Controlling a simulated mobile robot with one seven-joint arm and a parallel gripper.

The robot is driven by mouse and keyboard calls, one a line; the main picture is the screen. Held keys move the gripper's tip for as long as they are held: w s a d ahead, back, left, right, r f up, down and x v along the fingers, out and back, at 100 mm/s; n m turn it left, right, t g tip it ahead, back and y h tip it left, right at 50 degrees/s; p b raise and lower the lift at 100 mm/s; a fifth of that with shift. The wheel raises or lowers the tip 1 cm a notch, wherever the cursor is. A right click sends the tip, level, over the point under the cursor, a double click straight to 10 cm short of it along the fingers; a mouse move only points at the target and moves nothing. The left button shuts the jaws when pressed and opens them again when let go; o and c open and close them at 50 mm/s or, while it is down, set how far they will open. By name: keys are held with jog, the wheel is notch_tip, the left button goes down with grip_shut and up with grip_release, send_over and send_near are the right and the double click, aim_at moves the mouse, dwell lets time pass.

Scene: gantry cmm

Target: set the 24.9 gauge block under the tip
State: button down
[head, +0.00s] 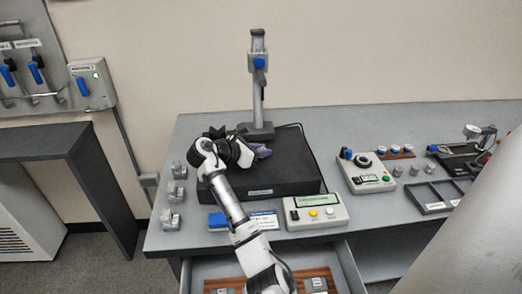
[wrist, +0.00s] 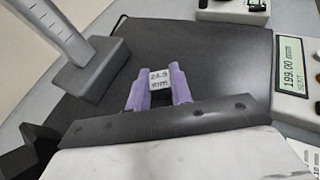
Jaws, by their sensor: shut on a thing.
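The 24.9 gauge block (wrist: 160,79) is a small pale block marked "24.9 mm". In the wrist view it sits between the purple fingers of my gripper (wrist: 162,88), which is shut on it. In the head view my gripper (head: 261,151) is over the black plate (head: 298,172), and the block is too small or hidden to make out. The stand (head: 257,92) rises behind the plate, with a blue-knobbed carriage (head: 259,62) high on its column. The tip itself cannot be made out. The stand's base (wrist: 92,72) shows at upper left in the wrist view.
A readout box (head: 316,212) is at the plate's front right; its display (wrist: 291,66) reads 199.00 mm. Several small grey blocks (head: 171,218) stand left of the plate. A control box (head: 367,172) stands to the right. A drawer (head: 348,268) is open in front.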

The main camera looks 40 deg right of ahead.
jog(key=shift+f, duration=0.4)
dwell(0.3)
jog(key=c, duration=1.2)
grip_release()
jog(key=shift+o, duration=0.2)
jog(key=b+v, duration=0.1)
jog(key=v, duration=1.2)
jog(key=shift+a+b, duration=0.3)
jog(key=shift+a, duration=0.1)
